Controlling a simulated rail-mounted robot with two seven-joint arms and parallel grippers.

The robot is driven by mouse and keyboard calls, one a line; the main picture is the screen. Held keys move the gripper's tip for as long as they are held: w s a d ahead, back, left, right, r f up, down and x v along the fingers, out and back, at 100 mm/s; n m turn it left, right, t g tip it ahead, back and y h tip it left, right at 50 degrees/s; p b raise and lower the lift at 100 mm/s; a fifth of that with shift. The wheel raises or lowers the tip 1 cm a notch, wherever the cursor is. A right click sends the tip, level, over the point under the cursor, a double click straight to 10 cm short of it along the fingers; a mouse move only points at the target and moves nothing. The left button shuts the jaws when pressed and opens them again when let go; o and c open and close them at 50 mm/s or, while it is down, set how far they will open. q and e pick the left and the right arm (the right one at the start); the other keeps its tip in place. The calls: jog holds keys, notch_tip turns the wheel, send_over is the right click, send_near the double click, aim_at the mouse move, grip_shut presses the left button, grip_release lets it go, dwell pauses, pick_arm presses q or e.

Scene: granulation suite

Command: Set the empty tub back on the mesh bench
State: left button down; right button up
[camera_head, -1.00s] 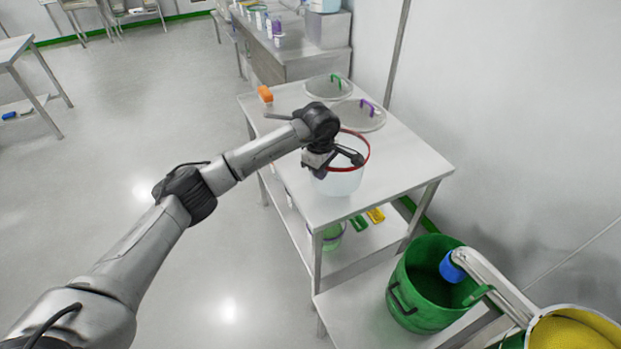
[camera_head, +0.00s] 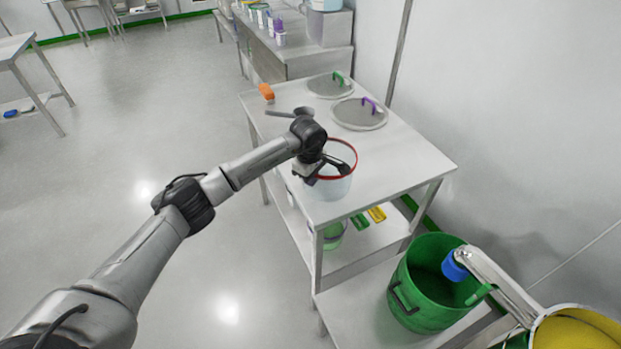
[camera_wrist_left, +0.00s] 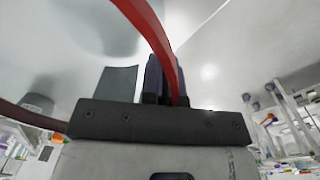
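The tub (camera_head: 336,186) is a pale translucent pail with a red rim, upright, over the front left part of the mesh bench (camera_head: 405,160). No contents show in it. I cannot tell whether its base touches the bench top. My left gripper (camera_head: 325,165) is at the near left side of the rim. In the left wrist view the red rim (camera_wrist_left: 150,30) runs between the close-set fingers of my left gripper (camera_wrist_left: 167,80), which is shut on it. My right gripper is not in view.
Mesh lids with green (camera_head: 330,85) and purple (camera_head: 360,114) handles lie at the bench's back. A dark scoop (camera_head: 290,113) and an orange item (camera_head: 267,91) lie at its left. A green bucket (camera_head: 425,300) stands lower right. The bench's right side is clear.

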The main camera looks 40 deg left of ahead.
pick_arm(q)
jog(key=c, duration=1.8)
grip_release()
jog(key=shift+f, duration=0.15)
jog(key=o, duration=0.4)
jog(key=shift+o, duration=0.2)
